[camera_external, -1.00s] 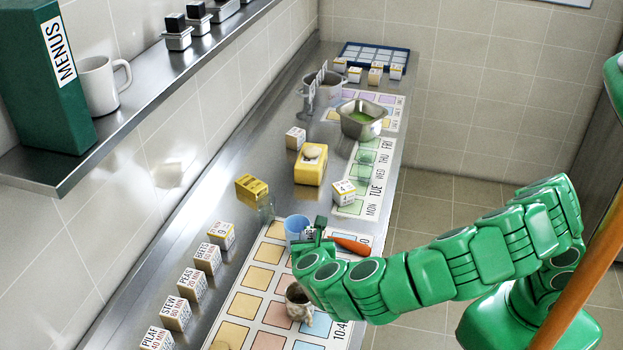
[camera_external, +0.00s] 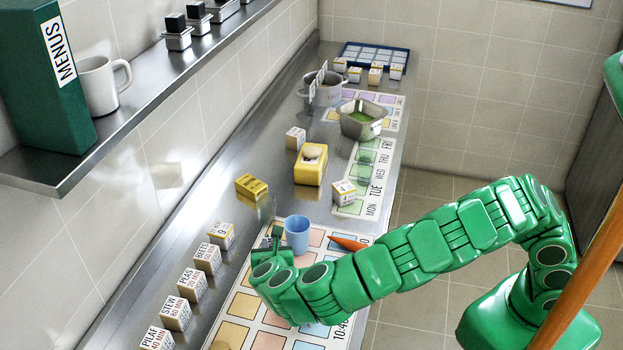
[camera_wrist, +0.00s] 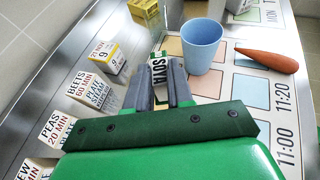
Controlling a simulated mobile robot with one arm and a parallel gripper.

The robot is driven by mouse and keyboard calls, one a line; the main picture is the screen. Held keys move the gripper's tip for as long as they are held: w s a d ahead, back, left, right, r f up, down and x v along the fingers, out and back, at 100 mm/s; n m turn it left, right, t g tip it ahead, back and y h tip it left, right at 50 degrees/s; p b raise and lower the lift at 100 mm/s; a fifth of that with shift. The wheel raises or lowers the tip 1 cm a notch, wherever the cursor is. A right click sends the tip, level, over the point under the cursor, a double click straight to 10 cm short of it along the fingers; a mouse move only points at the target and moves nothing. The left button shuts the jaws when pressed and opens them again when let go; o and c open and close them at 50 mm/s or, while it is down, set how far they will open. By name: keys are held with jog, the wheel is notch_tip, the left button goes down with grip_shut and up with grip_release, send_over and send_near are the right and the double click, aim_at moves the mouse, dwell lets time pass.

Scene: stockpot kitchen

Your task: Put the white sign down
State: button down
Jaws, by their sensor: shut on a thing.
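The sign is low over the steel counter (camera_wrist: 118,113), at the left edge of the mat of coloured squares (camera_wrist: 210,86). I cannot tell whether it touches the surface. In the external view my gripper (camera_external: 268,246) is left of the blue cup (camera_external: 297,233), and my arm hides most of the sign. The blue cup (camera_wrist: 202,46) stands upright, right of the sign in the wrist view.
Labelled blocks, including BEETS (camera_external: 207,258) and PEAS (camera_external: 192,285), line the counter on the left. A yellow block (camera_external: 251,187) stands beyond the gripper. A carrot (camera_external: 348,243) lies right of the cup. A yellow box (camera_external: 311,165) and metal pan (camera_external: 361,120) stand farther back.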

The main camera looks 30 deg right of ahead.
jog(key=shift+w+a+f, duration=0.5)
jog(key=shift+a+f, duration=0.1)
jog(key=shift+f, duration=0.4)
jog(key=shift+w+a+f, duration=0.55)
jog(key=shift+a+f, duration=0.1)
jog(key=shift+f, duration=0.35)
jog(key=shift+w+a+f, duration=0.5)
jog(key=shift+a+f, duration=0.1)
jog(key=shift+f, duration=1.95)
jog(key=c, duration=1)
grip_release()
jog(key=v, duration=1.2)
